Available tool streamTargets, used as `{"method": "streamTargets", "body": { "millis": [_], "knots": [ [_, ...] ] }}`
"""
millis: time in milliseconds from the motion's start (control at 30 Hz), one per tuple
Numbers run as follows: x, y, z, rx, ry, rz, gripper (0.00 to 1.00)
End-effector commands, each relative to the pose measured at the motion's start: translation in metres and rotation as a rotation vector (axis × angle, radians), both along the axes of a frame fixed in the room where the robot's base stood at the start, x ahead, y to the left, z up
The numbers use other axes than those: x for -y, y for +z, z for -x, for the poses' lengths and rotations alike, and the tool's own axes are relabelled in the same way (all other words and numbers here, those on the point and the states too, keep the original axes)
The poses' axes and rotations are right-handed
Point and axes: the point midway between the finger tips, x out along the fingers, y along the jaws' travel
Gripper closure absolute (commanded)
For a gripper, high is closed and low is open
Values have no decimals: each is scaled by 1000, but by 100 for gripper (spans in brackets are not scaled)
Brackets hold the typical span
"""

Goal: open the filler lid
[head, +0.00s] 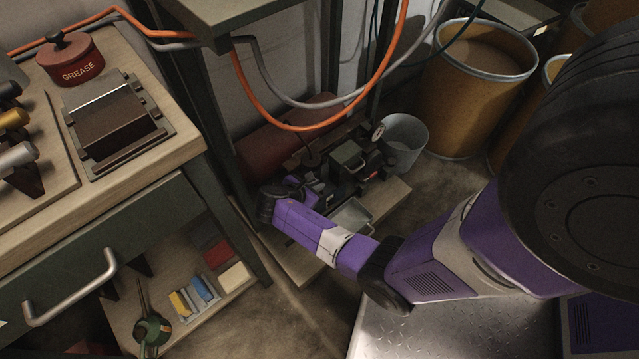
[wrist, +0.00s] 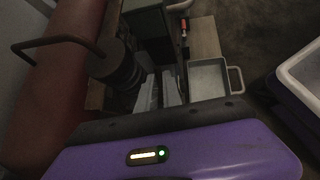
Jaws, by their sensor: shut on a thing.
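A compact dark machine (head: 350,158) with a red tank (head: 290,135) sits on a low wooden board in the head view. My gripper (wrist: 159,90) reaches down to the machine from its near left side. Its pale grey fingers show in the wrist view, close together and beside a dark ribbed cylinder (wrist: 118,72). The gripper is shut on a small part of the machine, which I take to be the filler lid. The lid itself is mostly hidden by the fingers and the wrist, so its angle cannot be told.
A shallow metal tray (wrist: 208,78) with a handle lies right of the fingers. A bent dark handle (wrist: 55,42) stands at left. A grey bucket (head: 404,145) stands beside the board. Orange and grey hoses (head: 290,128) hang above the machine. A workbench (head: 175,135) stands at left.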

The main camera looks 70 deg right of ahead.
Motion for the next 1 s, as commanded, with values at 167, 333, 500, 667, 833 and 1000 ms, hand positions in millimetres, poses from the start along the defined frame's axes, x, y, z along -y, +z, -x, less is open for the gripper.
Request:
{"method": "streamTargets", "body": {
  "millis": [167,333,500,667,833,1000],
  "knots": [
    [-12,-10,-3,-44,13,50,100],
    [-13,-9,-5,-64,15,85,100],
    [-13,-8,-5,-73,15,100,100],
    [-13,-8,-5,-74,14,102,100],
    [-13,-8,-5,-74,14,102,100],
    [-13,-8,-4,-74,13,101,68]
  ]
}}
